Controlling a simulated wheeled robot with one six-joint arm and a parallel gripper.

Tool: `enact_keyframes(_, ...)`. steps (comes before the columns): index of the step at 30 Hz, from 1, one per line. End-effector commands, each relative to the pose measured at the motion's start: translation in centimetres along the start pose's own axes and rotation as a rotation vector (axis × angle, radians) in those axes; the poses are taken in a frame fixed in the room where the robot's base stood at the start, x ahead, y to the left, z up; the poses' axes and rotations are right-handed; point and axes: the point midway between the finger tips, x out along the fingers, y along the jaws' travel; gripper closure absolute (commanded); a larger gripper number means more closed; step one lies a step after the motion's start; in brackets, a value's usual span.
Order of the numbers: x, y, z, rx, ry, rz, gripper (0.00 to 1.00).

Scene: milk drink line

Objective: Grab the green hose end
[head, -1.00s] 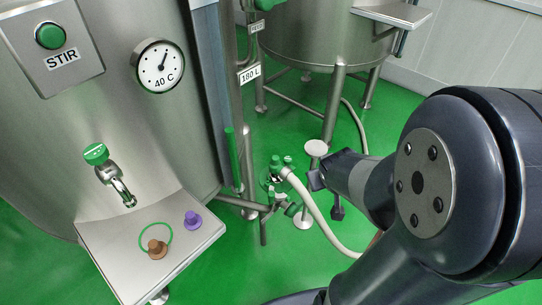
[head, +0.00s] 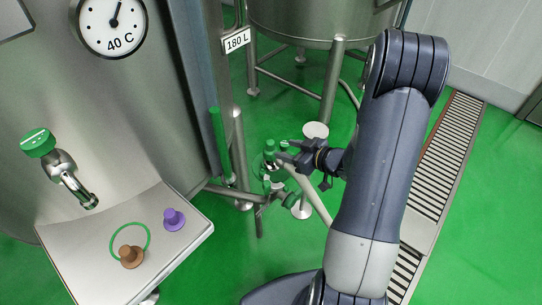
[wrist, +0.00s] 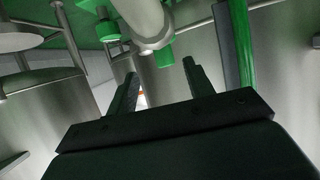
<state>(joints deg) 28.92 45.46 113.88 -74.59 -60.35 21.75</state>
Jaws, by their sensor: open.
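The pale hose (head: 313,196) rises from the floor to a cluster of green fittings (head: 270,146) beside the tank legs in the head view. My gripper (head: 284,152) is at this cluster and hides part of the hose end. In the wrist view, the pale hose end (wrist: 146,18) shows at the top with green parts (wrist: 163,56) beside it. My gripper (wrist: 160,66) is open there, its two fingers apart below the hose end, with nothing held between them. Whether a finger touches the fitting cannot be told.
A vertical green bar (head: 217,136) stands left of the cluster, close to the right finger in the wrist view (wrist: 236,50). A white round disc (head: 315,130) is just behind my gripper. A steel tray (head: 85,258) holds a brown and a purple plug and a green ring.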

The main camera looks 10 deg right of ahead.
Motion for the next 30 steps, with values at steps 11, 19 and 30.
enact_keyframes(11,4.2,-0.1,-0.1,-0.002,0.000,0.000,0.50)
enact_keyframes(19,8.0,-0.6,-0.4,-0.003,-0.001,-0.001,0.50)
enact_keyframes(30,9.0,-0.5,-0.5,-0.002,-0.002,0.003,0.51)
